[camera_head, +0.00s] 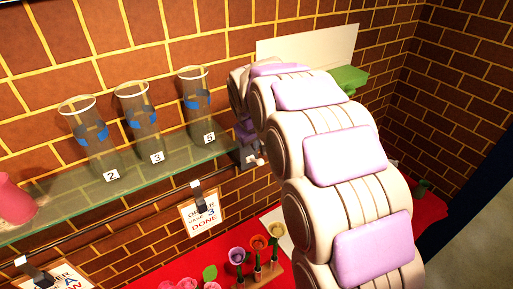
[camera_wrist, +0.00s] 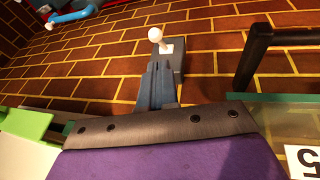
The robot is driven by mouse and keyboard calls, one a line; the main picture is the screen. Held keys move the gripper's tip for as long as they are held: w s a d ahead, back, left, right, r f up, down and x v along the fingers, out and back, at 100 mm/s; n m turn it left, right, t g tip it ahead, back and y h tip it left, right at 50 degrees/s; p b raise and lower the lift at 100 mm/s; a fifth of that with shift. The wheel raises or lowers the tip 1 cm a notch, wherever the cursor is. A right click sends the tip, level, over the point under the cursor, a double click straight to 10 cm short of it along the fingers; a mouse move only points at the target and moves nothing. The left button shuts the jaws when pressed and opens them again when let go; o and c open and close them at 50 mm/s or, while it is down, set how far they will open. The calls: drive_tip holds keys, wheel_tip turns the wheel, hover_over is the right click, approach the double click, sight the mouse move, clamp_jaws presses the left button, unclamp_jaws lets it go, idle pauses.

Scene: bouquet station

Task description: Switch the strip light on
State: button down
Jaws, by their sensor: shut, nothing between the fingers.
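A small switch with a white ball knob (camera_wrist: 155,34) on a grey plate (camera_wrist: 172,52) is fixed to the brick wall in the wrist view. My gripper (camera_wrist: 158,68) is shut and empty, its fingertips just short of the knob in the picture. Whether they touch the switch I cannot tell. In the head view my arm hides much of this area; only a bit of my gripper (camera_head: 246,133) shows beside the right end of the shelf, and a small pale knob (camera_head: 259,160) shows just below it. I cannot make out a strip light in either view.
A glass shelf (camera_head: 130,190) holds clear vases labelled 2 (camera_head: 92,140), 3 (camera_head: 143,122) and 5 (camera_head: 199,102), close left of my gripper. A black bracket (camera_wrist: 255,55) stands near the fingers. Signs (camera_head: 201,211) hang below. Flowers (camera_head: 258,248) stand over a red surface.

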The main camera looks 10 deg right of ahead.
sight(257, 162)
drive_tip(key=p+x, duration=0.1)
drive_tip(key=x, duration=0.8)
drive_tip(key=shift+w+a+f, duration=0.1)
drive_tip(key=shift+a+f, duration=0.05)
drive_tip(key=shift+f, duration=0.05)
drive_tip(key=shift+f, duration=0.15)
